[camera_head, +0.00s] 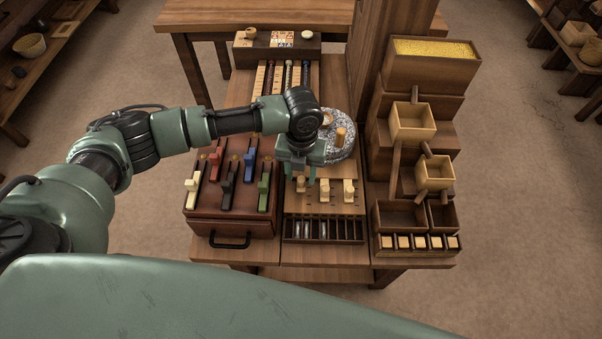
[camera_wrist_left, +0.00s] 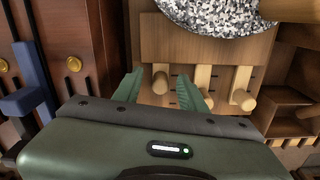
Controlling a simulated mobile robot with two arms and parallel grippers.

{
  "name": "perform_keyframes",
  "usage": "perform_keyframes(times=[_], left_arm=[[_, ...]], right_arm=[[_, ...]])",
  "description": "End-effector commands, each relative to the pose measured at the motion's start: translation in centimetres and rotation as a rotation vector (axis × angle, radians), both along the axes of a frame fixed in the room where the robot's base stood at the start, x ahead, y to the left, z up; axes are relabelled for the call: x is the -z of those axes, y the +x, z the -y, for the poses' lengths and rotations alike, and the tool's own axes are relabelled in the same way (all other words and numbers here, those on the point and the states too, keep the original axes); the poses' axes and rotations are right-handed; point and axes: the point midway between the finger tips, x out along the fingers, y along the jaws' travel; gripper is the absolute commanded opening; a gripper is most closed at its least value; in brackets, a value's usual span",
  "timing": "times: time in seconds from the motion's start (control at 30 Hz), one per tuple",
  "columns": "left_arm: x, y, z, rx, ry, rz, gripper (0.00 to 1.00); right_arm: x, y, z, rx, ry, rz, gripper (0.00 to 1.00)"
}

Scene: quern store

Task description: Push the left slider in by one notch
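Three pale wooden sliders with upright round pegs sit in a wooden board (camera_head: 336,203) in front of the grey speckled quern stone (camera_head: 341,150). My left gripper (camera_head: 297,176) points down over the left slider. My right gripper is not in view.
A brown box (camera_head: 231,220) with coloured levers stands close left of the board. A slotted rack (camera_head: 324,229) lies in front. Wooden bins (camera_head: 402,217) and hoppers (camera_head: 410,122) stand to the right. The quern handle (camera_head: 341,137) rises behind the sliders.

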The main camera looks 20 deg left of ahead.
Motion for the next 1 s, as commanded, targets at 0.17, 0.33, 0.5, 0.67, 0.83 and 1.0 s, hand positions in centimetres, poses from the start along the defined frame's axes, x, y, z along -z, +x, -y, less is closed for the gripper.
perform_keyframes(times=[0.17, 0.33, 0.5, 0.67, 0.83, 1.0], left_arm=[[-0.4, -0.1, 0.1, 0.001, -0.001, -0.001, 0.41], [-2.9, 0.0, 0.1, 0.001, -0.003, 0.002, 0.41], [-5.7, 0.1, 0.1, 0.001, -0.002, 0.002, 0.41], [-7.4, 0.1, 0.0, 0.000, -0.001, 0.001, 0.41], [-7.8, 0.0, 0.0, -0.001, 0.000, -0.001, 0.41], [-7.8, 0.0, 0.0, -0.001, 0.000, -0.001, 0.41]], right_arm=[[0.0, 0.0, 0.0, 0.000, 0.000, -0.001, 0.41], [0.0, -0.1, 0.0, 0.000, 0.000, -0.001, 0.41], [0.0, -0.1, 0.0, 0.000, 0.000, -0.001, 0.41], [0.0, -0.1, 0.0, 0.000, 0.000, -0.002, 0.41], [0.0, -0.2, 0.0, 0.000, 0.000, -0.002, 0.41], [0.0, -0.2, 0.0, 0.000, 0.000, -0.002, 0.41]])
